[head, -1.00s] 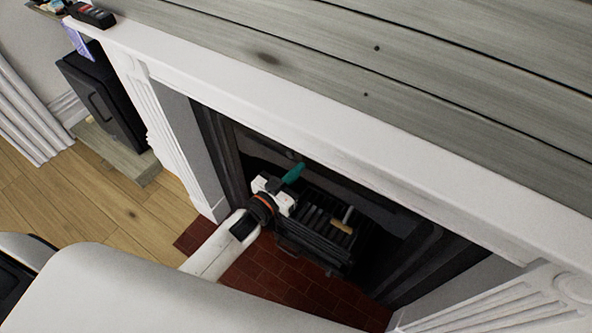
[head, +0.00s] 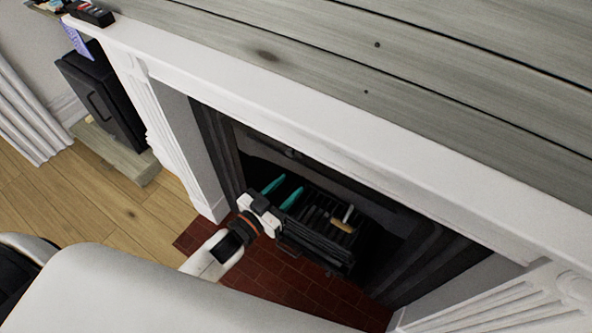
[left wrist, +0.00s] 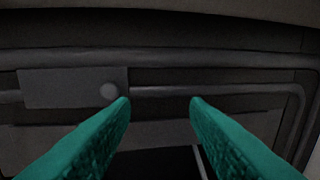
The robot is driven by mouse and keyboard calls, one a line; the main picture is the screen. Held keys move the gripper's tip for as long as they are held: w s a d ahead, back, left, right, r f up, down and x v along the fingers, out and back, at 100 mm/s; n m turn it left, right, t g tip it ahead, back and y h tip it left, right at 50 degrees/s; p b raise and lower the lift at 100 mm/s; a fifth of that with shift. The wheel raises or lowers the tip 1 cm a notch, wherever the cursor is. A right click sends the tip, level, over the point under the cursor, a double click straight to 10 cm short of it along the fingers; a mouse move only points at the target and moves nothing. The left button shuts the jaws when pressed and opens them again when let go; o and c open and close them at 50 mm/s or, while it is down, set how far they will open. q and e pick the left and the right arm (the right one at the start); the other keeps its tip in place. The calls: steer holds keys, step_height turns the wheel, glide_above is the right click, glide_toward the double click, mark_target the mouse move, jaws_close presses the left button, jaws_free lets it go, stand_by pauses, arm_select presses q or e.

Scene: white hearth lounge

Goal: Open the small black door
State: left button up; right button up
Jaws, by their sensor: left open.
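Dark metal inside the fireplace has a small dark plate (left wrist: 60,88) with a round knob (left wrist: 109,91) in the left wrist view. A small knob-like bump (head: 292,153) shows on the dark upper panel in the head view. I cannot tell for sure which part is the small black door. My left gripper (head: 285,189) is open and empty at the fireplace opening, above the grate's left end. In the left wrist view its teal fingers (left wrist: 160,103) are spread, with the knob near the left fingertip; contact is unclear. My right gripper is not in view.
A black grate (head: 318,238) with a tan-handled item (head: 342,225) stands below and right of the gripper. The white mantel (head: 330,157) overhangs the opening. A black box-like stove with a handle (head: 103,100) stands far left. Red hearth tiles (head: 270,270) are clear.

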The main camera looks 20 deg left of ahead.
arm_select(q)
steer(key=d+v, duration=0.1)
steer(key=v, duration=0.6)
steer(key=shift+s+d+m+h+b, duration=0.3)
steer(key=shift+s+h+b, duration=0.1)
steer(key=shift+s, duration=0.25)
